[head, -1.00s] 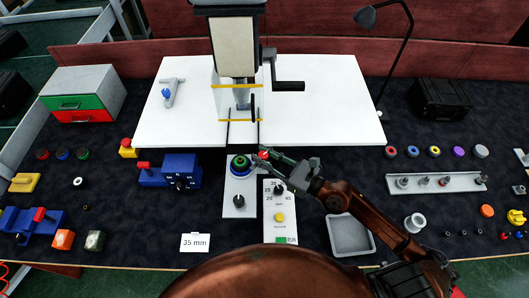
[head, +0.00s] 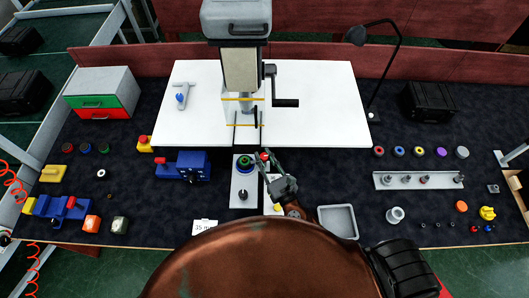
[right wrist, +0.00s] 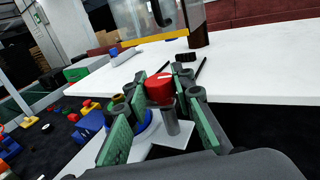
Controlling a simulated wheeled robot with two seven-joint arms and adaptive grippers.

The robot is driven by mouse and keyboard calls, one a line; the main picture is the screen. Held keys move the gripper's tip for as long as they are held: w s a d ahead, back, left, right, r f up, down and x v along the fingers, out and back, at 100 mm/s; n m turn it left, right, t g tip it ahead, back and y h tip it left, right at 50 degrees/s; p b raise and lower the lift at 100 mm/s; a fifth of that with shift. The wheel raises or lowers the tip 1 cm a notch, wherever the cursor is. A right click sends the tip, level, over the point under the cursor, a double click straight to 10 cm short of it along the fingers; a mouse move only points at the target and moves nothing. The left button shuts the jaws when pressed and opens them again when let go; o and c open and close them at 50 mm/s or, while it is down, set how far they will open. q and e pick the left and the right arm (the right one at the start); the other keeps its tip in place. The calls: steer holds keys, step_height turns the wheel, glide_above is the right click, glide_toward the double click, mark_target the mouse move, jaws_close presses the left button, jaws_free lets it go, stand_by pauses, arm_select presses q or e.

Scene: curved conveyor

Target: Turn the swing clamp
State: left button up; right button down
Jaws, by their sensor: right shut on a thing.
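The swing clamp has a red knob (head: 264,156) beside the round green-and-blue part on the pale fixture plate (head: 243,188). In the right wrist view its red cap (right wrist: 159,86) tops a grey metal post (right wrist: 171,120). My right gripper (head: 265,159) reaches it from below right. In the right wrist view the green-padded fingers (right wrist: 160,106) stand on both sides of the cap and post, shut on the clamp. The contact itself is partly hidden. The blue part (right wrist: 143,122) lies just left of the post. My left gripper is not in view.
A press with a crank (head: 285,102) stands behind the clamp on a white board (head: 320,100). A blue vise (head: 183,166) is left of the plate. A grey tray (head: 338,220) and a rack of pegs (head: 416,180) lie to the right.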

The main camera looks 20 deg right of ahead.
steer(key=shift+m+h+p, duration=0.8)
steer(key=shift+m+h, duration=0.2)
steer(key=shift+h, duration=0.9)
steer(key=c, duration=1.6)
jaws_free()
steer(key=shift+s, duration=0.25)
steer(key=s, duration=1.1)
steer(key=shift+s+a, duration=0.2)
steer(key=shift+s, duration=0.1)
